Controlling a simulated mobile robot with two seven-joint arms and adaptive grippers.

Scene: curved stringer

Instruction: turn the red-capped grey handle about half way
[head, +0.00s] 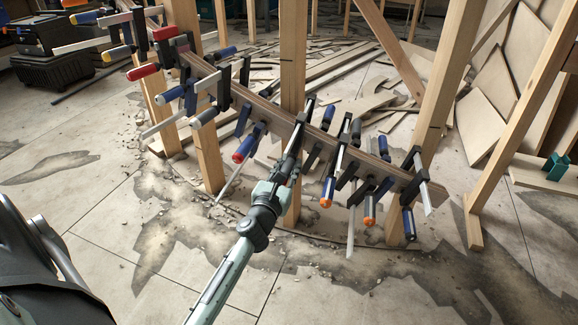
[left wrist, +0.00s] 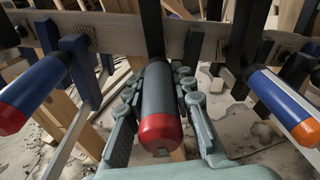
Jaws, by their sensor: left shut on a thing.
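The red-capped grey handle (left wrist: 157,95) is in the middle of the left wrist view, with its red cap (left wrist: 160,131) toward the camera. It belongs to a clamp on the curved wooden stringer (left wrist: 118,36). My left gripper (left wrist: 158,98) is shut on it, one finger on each side. In the head view my left gripper (head: 277,184) reaches up to the middle of the stringer (head: 268,112) and mostly hides the handle. My right gripper is in neither view.
Blue handles stand close on both sides: a red-capped one (left wrist: 32,92) on the left and an orange-capped one (left wrist: 283,104) on the right. More clamps line the stringer. Wooden posts (head: 293,55) hold it up. Open floor (head: 350,295) lies in front.

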